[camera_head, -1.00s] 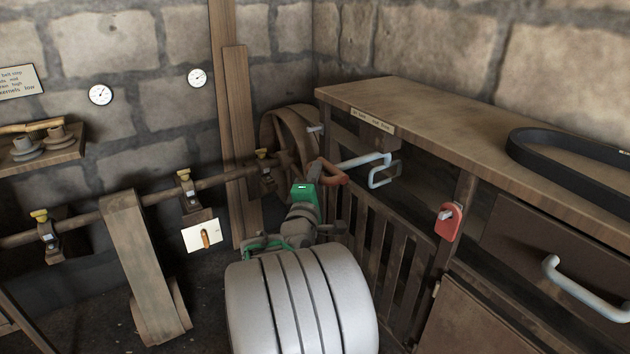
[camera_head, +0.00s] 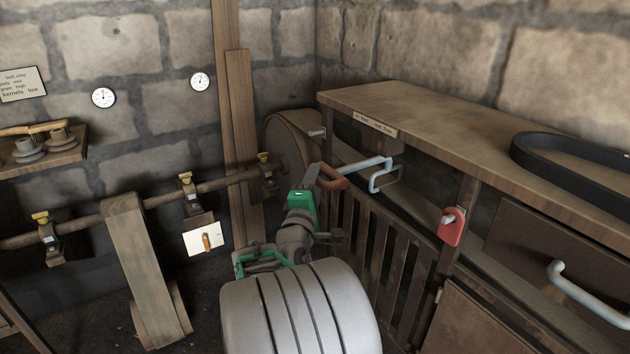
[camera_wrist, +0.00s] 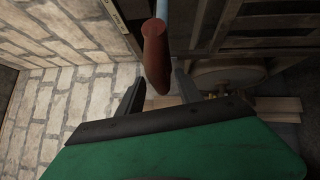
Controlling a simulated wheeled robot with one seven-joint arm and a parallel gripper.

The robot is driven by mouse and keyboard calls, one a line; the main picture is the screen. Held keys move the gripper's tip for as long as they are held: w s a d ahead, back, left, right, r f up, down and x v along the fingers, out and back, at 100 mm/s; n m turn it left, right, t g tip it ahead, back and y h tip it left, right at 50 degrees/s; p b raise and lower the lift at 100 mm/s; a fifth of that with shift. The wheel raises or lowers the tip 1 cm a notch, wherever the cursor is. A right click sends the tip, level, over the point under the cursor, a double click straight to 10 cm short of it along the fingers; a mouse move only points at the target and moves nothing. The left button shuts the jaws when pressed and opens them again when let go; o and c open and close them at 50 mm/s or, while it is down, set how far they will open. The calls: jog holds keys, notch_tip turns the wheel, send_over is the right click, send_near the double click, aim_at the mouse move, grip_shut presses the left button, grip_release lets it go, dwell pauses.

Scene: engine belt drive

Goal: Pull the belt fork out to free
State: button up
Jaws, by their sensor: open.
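The belt fork (camera_head: 382,174) is a pale blue bent rod at the front of the wooden bench frame. Its red-brown handle (camera_head: 333,179) points left toward my gripper (camera_head: 313,175). The handle also shows in the wrist view (camera_wrist: 156,55), coming down from the top with its lower end near the gap between my fingers (camera_wrist: 158,88). My gripper is open, with one dark finger on each side of that end. I cannot tell whether either finger touches it. My green wrist housing hides what lies below.
A wooden bench (camera_head: 430,115) with a black belt (camera_head: 560,150) on top runs along the right. A red tag-like lever (camera_head: 452,226) and a drawer handle (camera_head: 585,293) stick out from its front. A shaft (camera_head: 80,228) with a hanging belt (camera_head: 143,265) is at the left.

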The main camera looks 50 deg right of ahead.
jog(key=v, duration=0.7)
jog(key=shift+b, duration=0.3)
jog(key=shift+a, duration=0.15)
jog(key=w+a+r+m+y+p, duration=0.1)
jog(key=w+a+m+y+p, duration=0.3)
jog(key=a+p, duration=0.3)
jog(key=w+a+m+y+p, duration=0.2)
jog(key=w+a+y+p, duration=0.1)
jog(key=a+y+p, duration=0.4)
jog(key=s+a+r+g+y+p, duration=0.2)
jog(key=s+a+y+p, duration=0.1)
jog(key=a, duration=0.8)
jog(key=s+a+r+g+y+p, duration=0.2)
jog(key=s+a+y+p, duration=0.1)
jog(key=a, duration=0.9)
jog(key=shift+s+g+y, duration=0.4)
jog(key=shift+y, duration=0.1)
